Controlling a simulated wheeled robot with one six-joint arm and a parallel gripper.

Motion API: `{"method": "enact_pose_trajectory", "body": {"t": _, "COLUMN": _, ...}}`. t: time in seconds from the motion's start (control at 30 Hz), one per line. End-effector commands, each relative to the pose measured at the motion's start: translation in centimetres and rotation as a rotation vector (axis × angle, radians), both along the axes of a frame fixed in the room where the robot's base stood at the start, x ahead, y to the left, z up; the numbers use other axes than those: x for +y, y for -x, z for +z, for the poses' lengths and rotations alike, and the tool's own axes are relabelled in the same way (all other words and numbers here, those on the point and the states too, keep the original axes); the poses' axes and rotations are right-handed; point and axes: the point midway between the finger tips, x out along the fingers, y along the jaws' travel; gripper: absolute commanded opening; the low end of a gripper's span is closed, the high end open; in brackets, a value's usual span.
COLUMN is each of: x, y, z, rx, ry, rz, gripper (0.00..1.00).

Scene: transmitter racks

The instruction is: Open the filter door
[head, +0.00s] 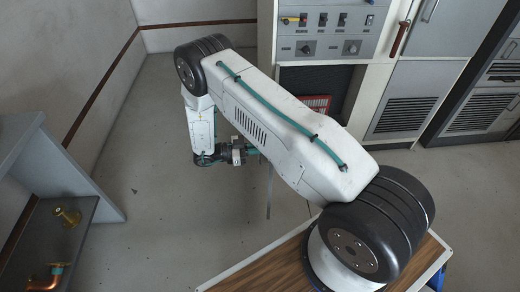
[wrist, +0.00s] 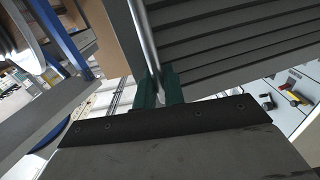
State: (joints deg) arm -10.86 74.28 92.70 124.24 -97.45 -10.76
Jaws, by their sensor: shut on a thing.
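The filter door (wrist: 230,35) is a dark grey louvred panel with a long metal bar handle (wrist: 142,32), seen close in the wrist view. My gripper's green fingers (wrist: 158,90) are shut on this handle. In the head view my gripper (head: 254,152) is partly hidden beside my white arm. A thin grey strip (head: 268,192) below it looks like the door seen edge-on, swung out from the cabinet. Behind my arm, the cabinet's lower opening (head: 325,82) is dark, with a red-framed part (head: 318,103) inside. The hinge is hidden.
A control panel (head: 330,30) with switches sits above the opening. A closed vented cabinet (head: 405,110) with a red-brown handle (head: 399,38) stands to the right. A grey bench (head: 50,185) with brass fittings is at the left. The floor (head: 130,200) between is clear.

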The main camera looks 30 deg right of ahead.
Motion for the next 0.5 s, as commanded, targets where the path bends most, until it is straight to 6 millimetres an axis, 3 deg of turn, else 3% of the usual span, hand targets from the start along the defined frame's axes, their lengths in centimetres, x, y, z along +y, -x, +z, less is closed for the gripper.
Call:
{"method": "enact_pose_trajectory", "body": {"t": 0.13, "x": 0.15, "y": 0.23, "z": 0.00, "rx": 0.004, "ry": 0.002, "rz": -0.003, "gripper": 0.00}}
{"method": "enact_pose_trajectory", "body": {"t": 0.17, "x": 0.15, "y": 0.23, "z": 0.00, "rx": 0.004, "ry": 0.002, "rz": -0.003, "gripper": 0.19}}
{"method": "enact_pose_trajectory", "body": {"t": 0.2, "x": 0.15, "y": 0.22, "z": 0.00, "rx": 0.004, "ry": 0.002, "rz": -0.002, "gripper": 0.26}}
{"method": "enact_pose_trajectory", "body": {"t": 0.5, "x": 0.12, "y": 0.00, "z": 0.00, "rx": 0.000, "ry": 0.000, "rz": -0.001, "gripper": 0.26}}
